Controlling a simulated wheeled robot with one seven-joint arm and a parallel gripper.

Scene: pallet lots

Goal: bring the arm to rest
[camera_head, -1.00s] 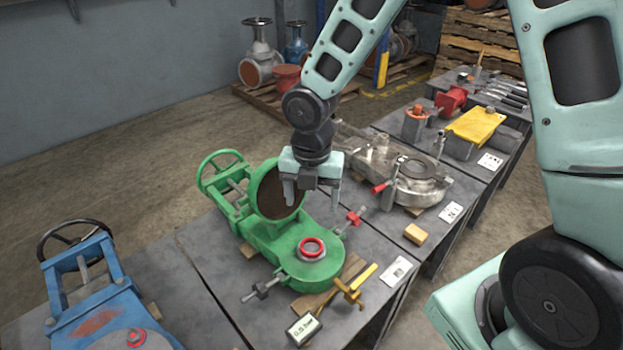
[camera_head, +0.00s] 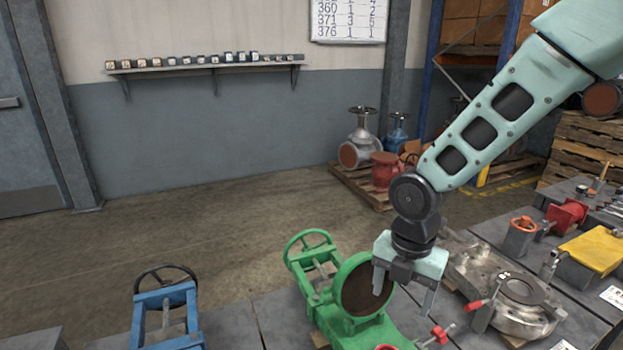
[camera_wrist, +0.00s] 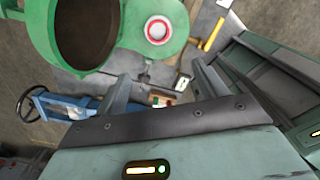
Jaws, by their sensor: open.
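My gripper (camera_head: 405,280) hangs fingers-down from my bent arm in the head view, in front of the round dark opening of a green valve (camera_head: 325,275). Its two fingers are apart and nothing is between them. In the wrist view, my gripper (camera_wrist: 160,82) shows its two spread fingers, and the green valve (camera_wrist: 125,20) with its red-ringed port lies at the top. Whether a finger touches the valve cannot be told from these frames.
A blue valve (camera_head: 165,318) with a dark handwheel stands at lower left. A bare metal valve body (camera_head: 510,295) sits right of my gripper. A red vise (camera_head: 566,214) and a yellow-topped part (camera_head: 598,248) stand farther right. Open floor (camera_head: 200,240) lies behind the benches.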

